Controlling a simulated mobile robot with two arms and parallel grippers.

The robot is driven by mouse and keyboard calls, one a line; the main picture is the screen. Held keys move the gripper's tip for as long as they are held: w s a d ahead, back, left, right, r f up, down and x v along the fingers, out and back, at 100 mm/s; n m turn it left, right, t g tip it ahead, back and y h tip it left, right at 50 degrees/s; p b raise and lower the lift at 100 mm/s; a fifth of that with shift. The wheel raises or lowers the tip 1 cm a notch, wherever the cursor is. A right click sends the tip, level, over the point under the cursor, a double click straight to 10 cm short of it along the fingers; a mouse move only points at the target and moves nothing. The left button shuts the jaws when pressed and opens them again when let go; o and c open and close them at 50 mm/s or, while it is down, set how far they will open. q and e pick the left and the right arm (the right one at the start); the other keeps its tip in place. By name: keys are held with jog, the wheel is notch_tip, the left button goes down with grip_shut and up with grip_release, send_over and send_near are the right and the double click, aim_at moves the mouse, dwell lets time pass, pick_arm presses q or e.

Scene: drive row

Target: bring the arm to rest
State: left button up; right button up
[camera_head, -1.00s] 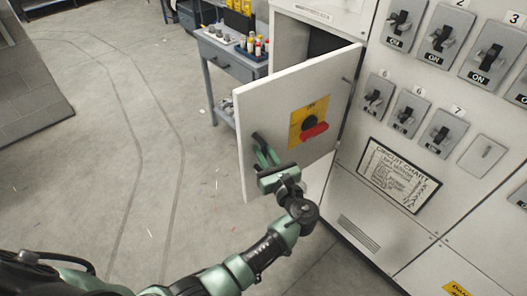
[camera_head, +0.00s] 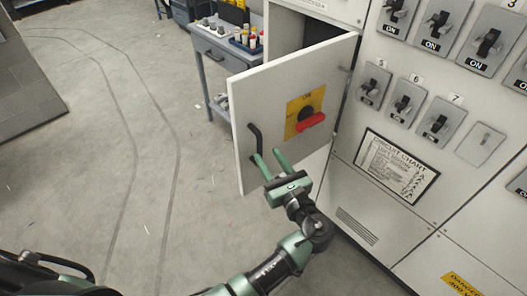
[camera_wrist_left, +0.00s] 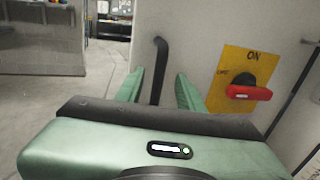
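My left gripper (camera_head: 269,164) is open and empty, in front of the open white cabinet door (camera_head: 262,100). In the left wrist view its two green fingers (camera_wrist_left: 160,90) stand apart, with the door's black handle (camera_wrist_left: 160,70) showing between and beyond them. In the head view the handle (camera_head: 255,145) is just left of the fingertips; a small gap seems to lie between them. The red rotary switch (camera_head: 311,121) on its yellow plate (camera_head: 292,128) is to the right of the handle. My right gripper is in neither view.
A grey panel with several switches (camera_head: 438,121) and a framed circuit chart (camera_head: 395,167) is to the right of the door. A blue-grey workbench (camera_head: 226,56) with small items stands behind the door. The concrete floor (camera_head: 90,150) to the left is clear.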

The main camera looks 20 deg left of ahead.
pick_arm(q)
jog(key=shift+s+d, duration=0.3)
jog(key=shift+s, duration=0.05)
jog(key=s+a+f+n+g+h, duration=0.15)
jog(key=s+f, duration=0.25)
jog(key=f, duration=0.8)
jog(key=s+a+f+n+g+h+b, duration=0.1)
jog(key=s+f+n+g+h, duration=0.2)
jog(key=f, duration=0.9)
jog(key=s+a+f+n+g+h, duration=0.1)
jog(key=s+f+g+h, duration=0.3)
jog(key=f, duration=0.8)
jog(key=s+a+f+n+g+h, duration=0.1)
jog(key=s+a+f+n, duration=0.1)
jog(key=s+f+n, duration=0.4)
jog(key=s+a+f+n+g+h+b, duration=0.1)
jog(key=s+a+f+n, duration=0.2)
jog(key=s, duration=1.4)
jog(key=s+a+f+n+g+h, duration=0.1)
jog(key=s+a+f+n+g, duration=0.1)
jog(key=s+f+n, duration=0.8)
jog(key=shift+s+a+f+n+b, duration=0.25)
jog(key=shift+s+a+n+b, duration=0.15)
jog(key=shift+s, duration=0.4)
jog(key=shift+d+h, duration=0.1)
jog(key=shift+h, duration=0.15)
